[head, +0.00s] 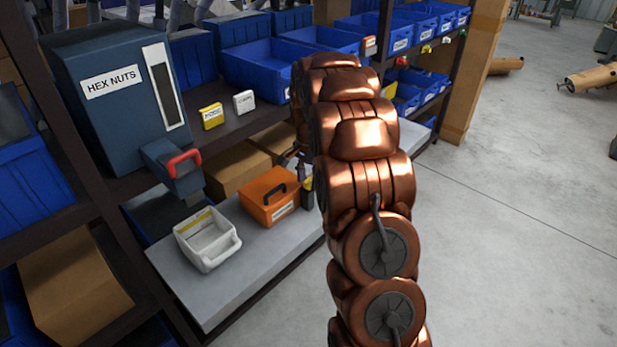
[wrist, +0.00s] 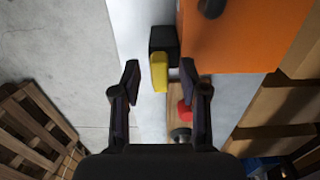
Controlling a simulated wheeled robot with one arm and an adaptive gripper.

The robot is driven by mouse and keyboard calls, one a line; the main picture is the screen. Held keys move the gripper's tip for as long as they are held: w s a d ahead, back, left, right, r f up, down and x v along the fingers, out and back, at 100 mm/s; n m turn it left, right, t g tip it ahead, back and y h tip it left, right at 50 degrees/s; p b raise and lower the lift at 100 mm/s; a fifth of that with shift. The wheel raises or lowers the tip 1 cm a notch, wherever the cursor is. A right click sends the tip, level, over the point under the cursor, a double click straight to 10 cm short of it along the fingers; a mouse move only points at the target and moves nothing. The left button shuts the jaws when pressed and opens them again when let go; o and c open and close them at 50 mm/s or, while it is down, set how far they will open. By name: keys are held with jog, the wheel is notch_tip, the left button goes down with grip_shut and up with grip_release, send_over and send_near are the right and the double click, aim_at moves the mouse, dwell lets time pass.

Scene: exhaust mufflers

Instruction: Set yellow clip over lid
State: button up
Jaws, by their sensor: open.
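The yellow clip (wrist: 159,72) stands against a black block (wrist: 164,40), beside the orange box (wrist: 240,38) in the wrist view. In the head view the clip (head: 308,184) shows as a small yellow patch at the right of the orange box (head: 268,205), partly hidden by my arm. The box's orange top has a black handle and appears to be its lid. My gripper (wrist: 160,68) is open. Its two fingers point toward the clip, which shows between them; I cannot tell how far apart they are in depth.
The white open bin (head: 207,242) stands left of the orange box on the grey shelf (head: 205,300). A HEX NUTS dispenser (head: 110,100) is above. A red-ended object (wrist: 186,108) shows near the right finger.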

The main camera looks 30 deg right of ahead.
grip_shut()
dwell(0.3)
jog(key=shift+f+n+b, duration=0.1)
jog(key=shift+n+b, duration=0.2)
jog(key=shift+b, duration=0.05)
jog(key=n+b, duration=0.2)
jog(key=shift+f+n, duration=0.15)
jog(key=shift+n, duration=0.15)
jog(key=n+b, duration=0.3)
jog(key=n, duration=0.2)
jog(key=n+b, duration=0.1)
jog(key=n, duration=0.4)
jog(key=shift+b, duration=0.4)
jog(key=n, duration=0.4)
jog(key=shift+r+n, duration=0.25)
jog(key=shift+n, duration=0.05)
